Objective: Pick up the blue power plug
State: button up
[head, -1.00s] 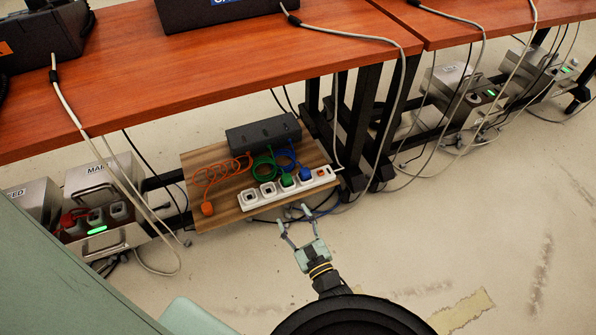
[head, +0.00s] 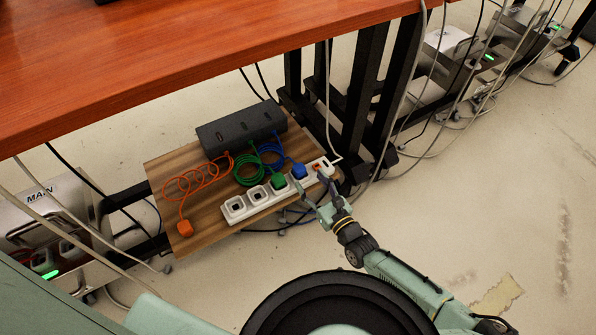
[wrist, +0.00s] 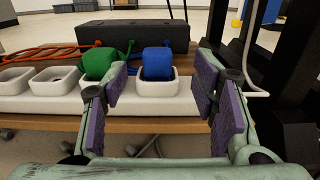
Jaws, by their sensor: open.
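The blue power plug (head: 298,171) sits in a socket of the white power strip (head: 232,209) on a wooden board. In the wrist view the blue plug (wrist: 158,63) stands upright in its socket, centred between my finger pads and just beyond them. My gripper (head: 318,197) is open and empty at the front edge of the strip; it also shows in the wrist view (wrist: 158,95) with a finger on each side. The green plug (head: 278,181) is in the neighbouring socket, close to my left finger in the wrist view.
An orange plug (head: 184,228) lies on the wooden board (head: 205,235), off the strip. A dark grey box (head: 240,128) stands behind with coloured cables. Black table legs (head: 345,100) and hanging cables are at the right. The red-brown tabletop (head: 200,60) is above and behind.

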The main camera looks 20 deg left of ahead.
aim_at(300, 168)
jog(key=x, duration=0.6)
jog(key=shift+w+a+r, duration=0.1)
jog(key=shift+a, duration=0.35)
grip_shut()
dwell(0.3)
jog(key=shift+r, duration=0.1)
jog(key=shift+r, duration=0.6)
notch_tip(300, 168, up, 2)
jog(key=shift+r+p, duration=0.2)
jog(key=shift+p, duration=0.25)
jog(key=w+d+r+p+v, duration=0.1)
jog(key=p+v, duration=0.7)
jog(key=v, duration=0.8)
